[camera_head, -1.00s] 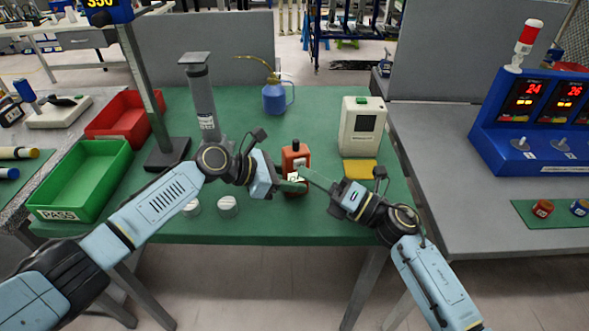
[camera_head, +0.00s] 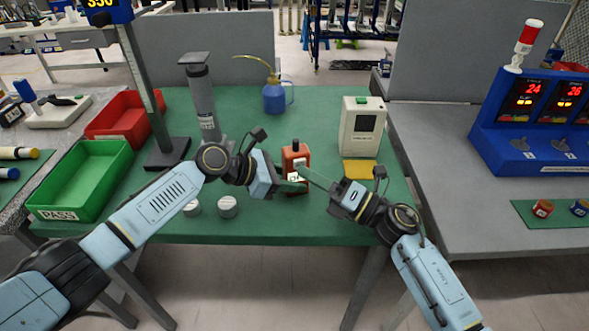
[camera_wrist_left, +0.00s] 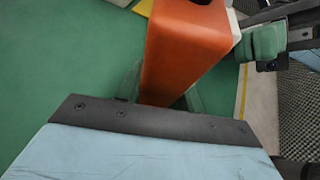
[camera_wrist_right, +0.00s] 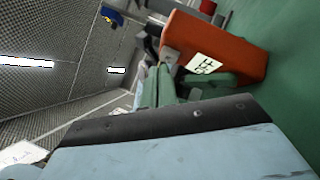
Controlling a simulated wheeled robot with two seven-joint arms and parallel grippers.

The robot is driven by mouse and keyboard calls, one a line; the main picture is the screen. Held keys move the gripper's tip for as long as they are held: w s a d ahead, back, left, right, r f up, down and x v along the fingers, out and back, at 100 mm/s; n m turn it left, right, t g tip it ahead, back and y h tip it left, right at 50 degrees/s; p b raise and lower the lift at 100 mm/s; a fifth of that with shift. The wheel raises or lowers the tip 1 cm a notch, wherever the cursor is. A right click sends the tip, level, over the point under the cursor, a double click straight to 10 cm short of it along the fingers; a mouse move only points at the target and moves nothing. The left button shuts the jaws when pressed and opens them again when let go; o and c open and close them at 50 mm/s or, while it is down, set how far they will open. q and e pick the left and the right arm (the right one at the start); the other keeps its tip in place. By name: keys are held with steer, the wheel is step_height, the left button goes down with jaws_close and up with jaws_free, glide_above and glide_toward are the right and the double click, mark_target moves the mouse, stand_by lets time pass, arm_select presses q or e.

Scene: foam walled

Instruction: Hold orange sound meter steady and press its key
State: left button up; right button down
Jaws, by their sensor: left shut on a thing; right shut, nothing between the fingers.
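The orange sound meter (camera_head: 296,155) stands upright on the green mat in the head view, with a dark top and a white label low on its front. My left gripper (camera_head: 290,185) is shut on its lower body from the left. The left wrist view shows the orange body (camera_wrist_left: 185,45) between the green fingers. My right gripper (camera_head: 302,168) is shut and empty, its fingertips at the meter's front face near the label. The right wrist view shows its green fingers (camera_wrist_right: 170,85) beside the meter (camera_wrist_right: 225,50). The key is hidden, and I cannot tell whether the fingertips touch it.
A beige device (camera_head: 362,127) with a yellow pad (camera_head: 361,171) stands right of the meter. A blue oil can (camera_head: 274,97) stands behind. Two round silver pieces (camera_head: 228,207) lie front left. Green (camera_head: 110,190) and red (camera_head: 117,125) bins are at the left.

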steer(key=shift+w+a, duration=0.15)
steer(key=shift+w, duration=0.2)
stand_by(0.3)
steer(key=shift+s+d, duration=0.2)
steer(key=shift+s, duration=0.2)
steer(key=shift+s, duration=0.1)
steer(key=s, duration=0.2)
steer(key=s+d, duration=0.1)
steer(key=s, duration=0.2)
steer(key=shift+s+d, duration=0.3)
steer(key=shift+d, duration=0.05)
